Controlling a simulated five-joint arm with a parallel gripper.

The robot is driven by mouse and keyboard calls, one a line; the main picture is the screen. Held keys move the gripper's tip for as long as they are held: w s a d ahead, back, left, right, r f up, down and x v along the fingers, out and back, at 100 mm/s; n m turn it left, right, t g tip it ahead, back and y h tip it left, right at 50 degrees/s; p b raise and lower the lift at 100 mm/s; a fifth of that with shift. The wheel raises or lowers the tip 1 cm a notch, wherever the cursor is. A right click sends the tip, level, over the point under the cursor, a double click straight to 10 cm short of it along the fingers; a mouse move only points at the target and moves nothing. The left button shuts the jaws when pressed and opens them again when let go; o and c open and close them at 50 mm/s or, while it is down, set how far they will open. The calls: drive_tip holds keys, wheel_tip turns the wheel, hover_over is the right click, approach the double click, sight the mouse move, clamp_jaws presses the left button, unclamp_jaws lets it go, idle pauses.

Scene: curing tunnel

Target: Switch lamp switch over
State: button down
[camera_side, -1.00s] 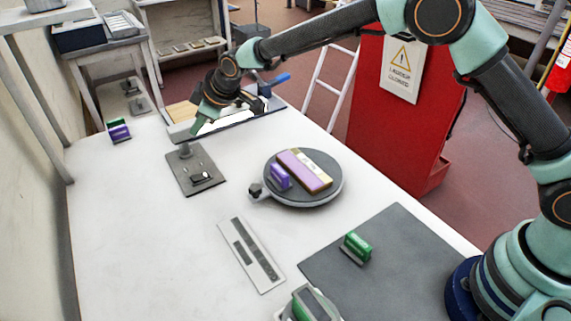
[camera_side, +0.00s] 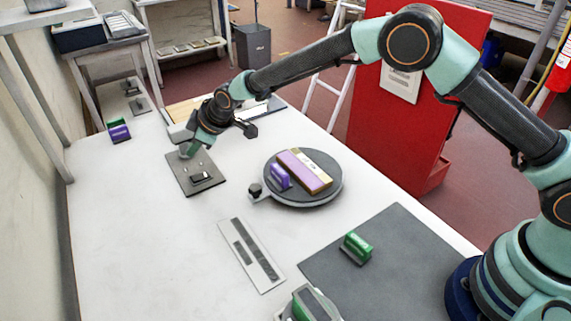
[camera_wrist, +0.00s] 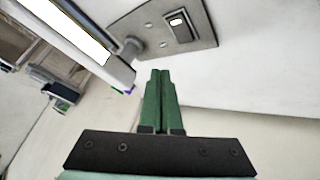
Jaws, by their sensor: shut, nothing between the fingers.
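The lamp switch (camera_side: 200,178) is a small black rocker on a grey base plate (camera_side: 181,178) at the left back of the white table. In the wrist view the switch (camera_wrist: 178,24) has a pale bright mark and sits at the upper right. A lamp bar (camera_wrist: 75,28) with a bright white face rises beside it on a short post. My gripper (camera_side: 187,151) is shut and empty above the back of the plate, partly covering the lamp in the side view. Its green fingers (camera_wrist: 160,73) point toward the plate, apart from the switch.
A round grey turntable (camera_side: 330,192) holds a purple block and a long box. A slotted strip (camera_side: 250,255) lies in front, and a dark mat (camera_side: 400,255) carries a green block (camera_side: 357,248). The table's left front is clear.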

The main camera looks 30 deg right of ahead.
sight(199, 178)
drive_tip(key=shift+a+f, duration=0.15)
drive_tip(key=shift+f, duration=1.1)
drive_tip(key=shift+a+f, duration=0.15)
drive_tip(key=shift+f, duration=1.05)
drive_tip(key=shift+f, duration=0.2)
drive_tip(key=shift+f, duration=0.25)
drive_tip(key=shift+f, duration=0.35)
idle(0.6)
drive_tip(key=shift+r, duration=0.1)
drive_tip(key=shift+d+r, duration=0.1)
drive_tip(key=shift+r, duration=0.6)
drive_tip(key=shift+d+r, duration=0.15)
drive_tip(key=shift+r, duration=1.1)
drive_tip(key=shift+d+r, duration=0.15)
drive_tip(key=shift+r, duration=1.1)
drive_tip(key=shift+d+r, duration=0.1)
